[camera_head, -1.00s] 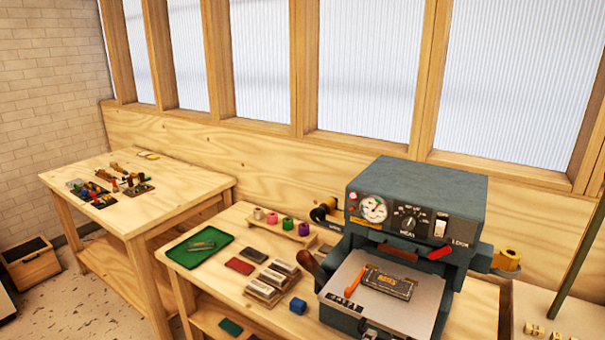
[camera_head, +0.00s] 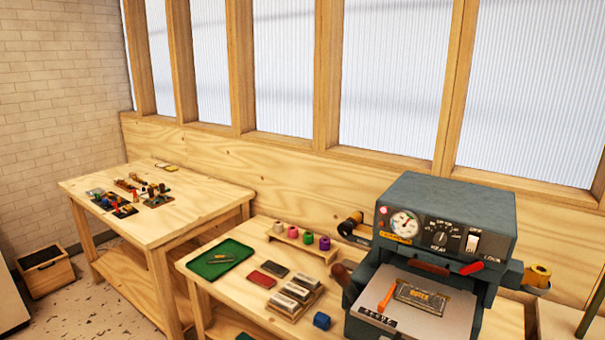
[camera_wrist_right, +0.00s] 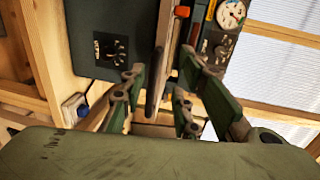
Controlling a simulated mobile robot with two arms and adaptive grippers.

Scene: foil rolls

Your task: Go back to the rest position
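In the head view neither gripper shows. In the right wrist view my right gripper (camera_wrist_right: 160,100) has its green fingers spread apart, with nothing held between them. A dark machine panel with a knob (camera_wrist_right: 112,50) and a gauge (camera_wrist_right: 230,13) lie beyond the fingers, and a dark bar shows in the gap. Several small coloured rolls (camera_head: 308,238) sit on a wooden rack.
A second table (camera_head: 190,213) holds small items. A wooden box (camera_head: 45,271) stands on the floor.

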